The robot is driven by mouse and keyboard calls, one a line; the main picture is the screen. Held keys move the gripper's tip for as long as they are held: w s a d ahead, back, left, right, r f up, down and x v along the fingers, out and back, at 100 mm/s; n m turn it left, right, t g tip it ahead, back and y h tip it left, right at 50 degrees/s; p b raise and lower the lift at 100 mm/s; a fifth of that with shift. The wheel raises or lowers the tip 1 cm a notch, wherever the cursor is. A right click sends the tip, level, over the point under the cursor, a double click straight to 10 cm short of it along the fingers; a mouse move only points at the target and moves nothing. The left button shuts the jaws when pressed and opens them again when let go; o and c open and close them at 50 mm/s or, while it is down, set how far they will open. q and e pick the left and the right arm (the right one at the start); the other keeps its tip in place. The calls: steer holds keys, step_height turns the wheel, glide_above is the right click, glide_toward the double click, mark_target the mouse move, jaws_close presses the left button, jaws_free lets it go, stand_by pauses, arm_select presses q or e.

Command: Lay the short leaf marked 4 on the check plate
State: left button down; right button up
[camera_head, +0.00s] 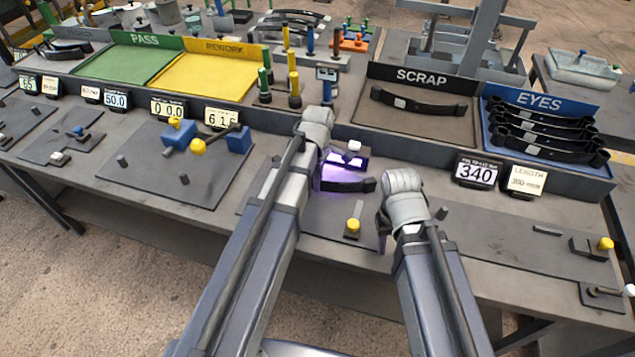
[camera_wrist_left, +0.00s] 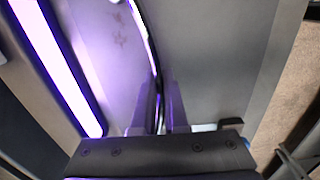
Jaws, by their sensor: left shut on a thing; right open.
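A dark curved leaf (camera_head: 345,186) lies under violet light on a grey plate (camera_head: 325,212) in the middle of the bench. No number can be read on it, and its left end is hidden by my left arm. My left gripper (camera_wrist_left: 163,108) is shut on a thin dark leaf, seen edge-on between the fingers in the left wrist view. In the head view this gripper is mostly hidden behind my own wrist. My right gripper (camera_head: 382,232) is open, beside the plate's right edge, largely hidden by its wrist. I cannot tell which plate is the check plate.
A violet lamp (camera_head: 346,160) stands behind the leaf, and a yellow knob (camera_head: 352,225) in front. The SCRAP tray (camera_head: 440,125) holds one leaf; the EYES tray (camera_head: 497,102) holds several. PASS (camera_head: 120,62) and REWORK (camera_head: 205,77) trays look empty. Right bench plate (camera_head: 500,235) has clear room.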

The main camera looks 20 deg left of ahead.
arm_select(q)
steer(key=shift+w, duration=0.15)
stand_by(0.4)
steer(key=shift+c, duration=1.9)
jaws_free()
steer(key=shift+r, duration=0.15)
arm_select(e)
steer(key=shift+r, duration=0.1)
arm_select(q)
step_height(320, 180, up, 8)
steer(key=p, duration=0.8)
arm_select(e)
step_height(320, 180, up, 8)
